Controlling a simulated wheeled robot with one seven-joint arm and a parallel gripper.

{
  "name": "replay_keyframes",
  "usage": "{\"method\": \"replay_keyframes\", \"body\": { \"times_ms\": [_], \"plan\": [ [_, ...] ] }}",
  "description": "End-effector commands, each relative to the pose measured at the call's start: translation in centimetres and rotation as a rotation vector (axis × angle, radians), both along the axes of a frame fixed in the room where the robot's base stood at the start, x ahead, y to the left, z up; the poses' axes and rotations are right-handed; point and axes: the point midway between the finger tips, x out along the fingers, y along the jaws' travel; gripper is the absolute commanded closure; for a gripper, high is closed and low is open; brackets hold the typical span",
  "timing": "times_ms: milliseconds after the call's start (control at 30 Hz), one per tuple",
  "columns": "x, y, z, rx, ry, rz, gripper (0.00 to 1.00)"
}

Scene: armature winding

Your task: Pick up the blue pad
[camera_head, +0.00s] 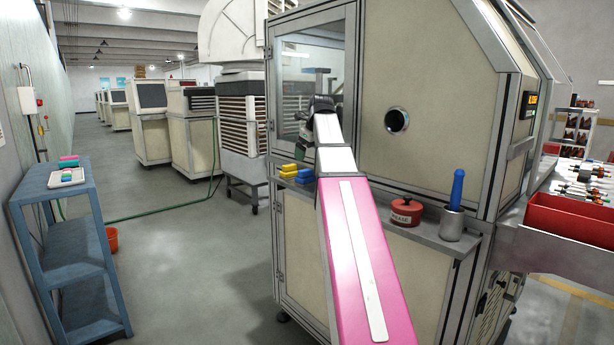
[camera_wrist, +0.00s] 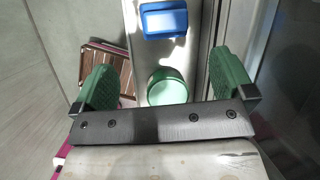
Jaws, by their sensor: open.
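In the wrist view a blue block-like thing (camera_wrist: 163,19) lies on a narrow grey ledge (camera_wrist: 189,50), at the top of the picture. A round green thing (camera_wrist: 167,88) shows below, between the fingers. The blue thing lies beyond it, apart from the fingers. In the head view my arm hides part of the ledge.
The machine wall rises behind the ledge.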

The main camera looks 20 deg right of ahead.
Motion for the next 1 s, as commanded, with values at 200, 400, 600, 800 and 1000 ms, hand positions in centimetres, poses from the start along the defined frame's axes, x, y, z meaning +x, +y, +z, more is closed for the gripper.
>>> {"method": "replay_keyframes", "body": {
  "times_ms": [200,400,600,800,1000],
  "plan": [
    [0.4,0.1,-1.0,0.003,0.000,-0.005,0.00],
    [1.6,0.3,-3.5,0.002,0.000,-0.005,0.00],
    [2.2,0.4,-5.0,0.002,-0.001,-0.005,0.00],
    [2.6,0.4,-6.4,0.002,0.000,-0.005,0.00],
    [3.6,0.6,-8.9,0.002,0.001,-0.005,0.00]
  ]
}}
